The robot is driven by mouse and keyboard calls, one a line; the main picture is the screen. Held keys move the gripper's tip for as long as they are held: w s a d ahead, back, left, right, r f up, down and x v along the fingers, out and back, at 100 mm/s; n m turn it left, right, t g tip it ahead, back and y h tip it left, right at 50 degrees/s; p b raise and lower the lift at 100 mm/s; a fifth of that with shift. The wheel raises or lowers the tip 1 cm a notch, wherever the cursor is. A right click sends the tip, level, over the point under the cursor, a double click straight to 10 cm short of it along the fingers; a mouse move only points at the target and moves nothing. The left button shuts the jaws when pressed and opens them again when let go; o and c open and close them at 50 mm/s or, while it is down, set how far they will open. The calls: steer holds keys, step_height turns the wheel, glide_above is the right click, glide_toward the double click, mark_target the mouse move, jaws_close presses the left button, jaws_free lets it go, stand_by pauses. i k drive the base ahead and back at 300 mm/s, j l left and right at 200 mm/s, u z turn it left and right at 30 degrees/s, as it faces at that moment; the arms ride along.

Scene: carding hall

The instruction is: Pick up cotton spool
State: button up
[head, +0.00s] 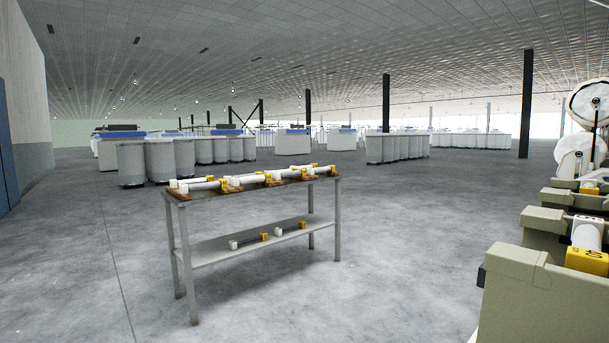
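Several cotton spools (250,180), white with yellow ends, lie in a row on brown wooden holders on the top of a grey metal table (240,256). Two thinner, dark-shafted pieces (250,241) with white and yellow ends lie on its lower shelf. At the right edge, a white roll with a yellow end block (587,258) sits on a beige machine. My gripper is not in view, and nothing in view is held.
The beige machine (515,290) fills the lower right, with large white discs (590,103) above it. Grey cans (130,162) stand behind the table. Dark pillars (525,105) rise farther back. The concrete floor around the table is clear.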

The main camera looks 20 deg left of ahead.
mark_target(235, 181)
steer(key=i+j, duration=0.1)
steer(key=j, duration=1)
steer(key=i+j, duration=0.3)
steer(key=j, duration=0.2)
steer(key=i+j+u, duration=0.15)
steer(key=j, duration=0.35)
steer(key=i+j, duration=0.4)
steer(key=i+j+u, duration=0.1)
steer(key=i+j, duration=0.2)
steer(key=j, duration=0.2)
steer(key=i+u, duration=0.1)
steer(key=i, duration=0.55)
steer(key=i+l+u, duration=0.1)
steer(key=i, duration=0.55)
steer(key=i+l+u, duration=0.1)
steer(key=i+l, duration=0.15)
steer(key=i, duration=0.4)
steer(key=i+l, duration=0.25)
steer(key=i, duration=0.15)
